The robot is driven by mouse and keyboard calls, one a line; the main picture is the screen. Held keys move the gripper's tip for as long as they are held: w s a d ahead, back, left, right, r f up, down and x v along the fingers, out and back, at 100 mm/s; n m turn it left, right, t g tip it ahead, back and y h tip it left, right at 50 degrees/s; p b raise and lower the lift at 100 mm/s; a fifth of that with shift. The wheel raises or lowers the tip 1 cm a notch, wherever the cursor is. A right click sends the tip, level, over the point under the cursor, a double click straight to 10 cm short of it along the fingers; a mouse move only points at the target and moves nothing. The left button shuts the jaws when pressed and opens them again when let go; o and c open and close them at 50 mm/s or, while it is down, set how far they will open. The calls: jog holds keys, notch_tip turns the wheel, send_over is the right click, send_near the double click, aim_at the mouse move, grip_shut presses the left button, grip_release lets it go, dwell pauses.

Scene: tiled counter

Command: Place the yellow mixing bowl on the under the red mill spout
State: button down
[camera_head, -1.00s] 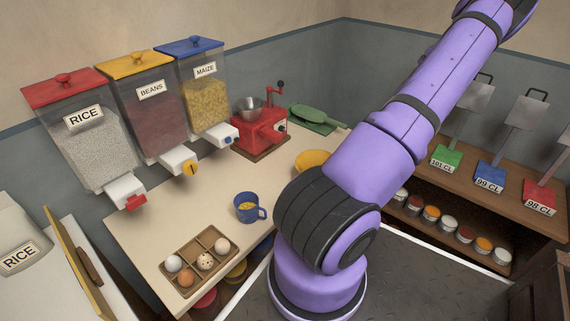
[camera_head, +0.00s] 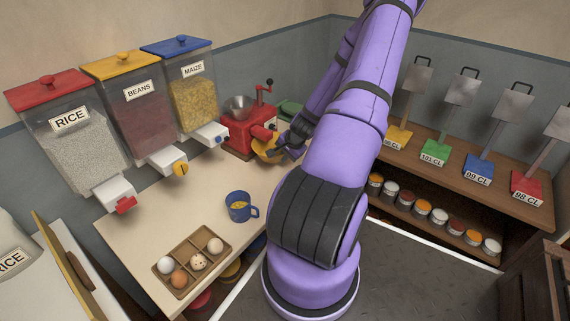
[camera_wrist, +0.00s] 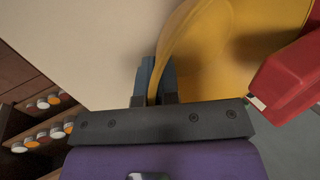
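The yellow mixing bowl (camera_head: 264,149) is at the front right of the red mill (camera_head: 240,134), partly hidden by my gripper. In the wrist view the yellow bowl (camera_wrist: 215,50) fills the upper right, and its rim runs between my two dark fingers (camera_wrist: 154,82). My gripper (camera_head: 284,148) is shut on this rim. A red part of the mill (camera_wrist: 288,80) overlaps the bowl's right side in the wrist view. I cannot tell whether the bowl touches the mill or the counter.
A blue mug (camera_head: 238,207) and an egg tray (camera_head: 190,262) stand on the counter (camera_head: 150,225). Rice, beans and maize dispensers (camera_head: 135,110) line the wall left of the mill. A green scoop (camera_head: 290,108) lies behind the mill. Bare counter lies between mug and mill.

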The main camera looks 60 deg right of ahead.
jog(key=shift+f, duration=1.75)
jog(key=c, duration=1.6)
grip_release()
jog(key=shift+f, duration=0.1)
